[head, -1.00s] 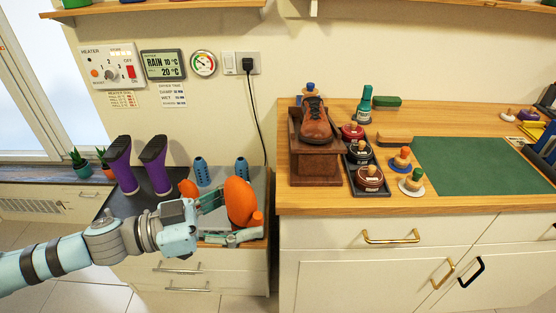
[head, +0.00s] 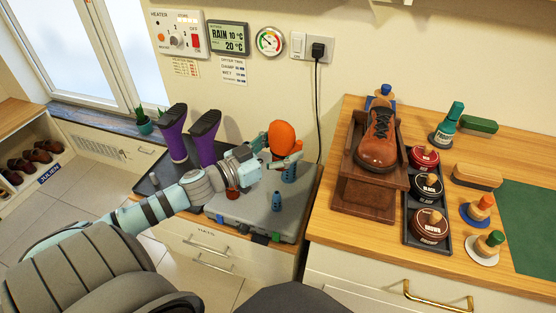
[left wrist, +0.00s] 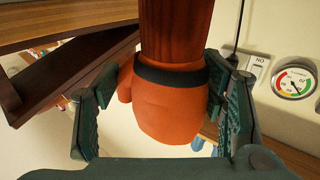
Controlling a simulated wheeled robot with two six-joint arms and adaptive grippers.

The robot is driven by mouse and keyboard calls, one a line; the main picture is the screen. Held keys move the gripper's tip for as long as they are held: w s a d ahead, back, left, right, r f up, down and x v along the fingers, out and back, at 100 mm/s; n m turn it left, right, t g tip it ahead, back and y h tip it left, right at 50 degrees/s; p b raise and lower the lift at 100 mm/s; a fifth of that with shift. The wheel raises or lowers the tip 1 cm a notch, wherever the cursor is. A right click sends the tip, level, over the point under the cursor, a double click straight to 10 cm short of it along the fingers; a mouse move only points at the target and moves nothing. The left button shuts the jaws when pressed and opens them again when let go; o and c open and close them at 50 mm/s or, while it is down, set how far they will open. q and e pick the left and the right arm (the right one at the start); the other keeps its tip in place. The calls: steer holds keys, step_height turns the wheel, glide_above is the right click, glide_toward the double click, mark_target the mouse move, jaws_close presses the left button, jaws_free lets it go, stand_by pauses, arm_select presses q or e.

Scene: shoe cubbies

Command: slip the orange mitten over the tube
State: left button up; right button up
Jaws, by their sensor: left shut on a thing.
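The orange mitten (head: 283,137) is held upright, cuff down, in my left gripper (head: 281,150) above the grey dryer box. In the left wrist view, which is upside down, my left gripper (left wrist: 165,105) has a finger on each side of the mitten (left wrist: 168,105), by its dark band and ribbed cuff. A blue tube (head: 289,173) stands just below the mitten in the head view. I cannot tell whether the cuff is around its top. Another blue tube (head: 277,202) stands nearer. My right gripper is not in view.
The grey dryer box (head: 255,222) sits on the low cabinet. Purple boots (head: 204,140) stand to its left. A red-orange thing (head: 232,195) shows partly under my arm. A wooden stand (head: 365,195) with a brown shoe (head: 378,140) is on the higher counter to the right.

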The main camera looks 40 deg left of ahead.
arm_select(q)
steer(key=w+a+f+n+y, duration=0.2)
steer(key=a+f+n+y, duration=0.1)
steer(key=f, duration=0.6)
steer(key=shift+w+a+t+y, duration=0.15)
steer(key=shift+w+t+y, duration=0.2)
steer(key=shift+y, duration=0.35)
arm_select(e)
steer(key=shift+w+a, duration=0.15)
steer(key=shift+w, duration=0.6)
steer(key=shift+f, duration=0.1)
arm_select(q)
step_height(320, 180, down, 5)
steer(key=b, duration=0.6)
steer(key=shift+f+b, duration=0.2)
steer(key=shift+b, duration=0.15)
steer(key=shift+f+b, duration=0.35)
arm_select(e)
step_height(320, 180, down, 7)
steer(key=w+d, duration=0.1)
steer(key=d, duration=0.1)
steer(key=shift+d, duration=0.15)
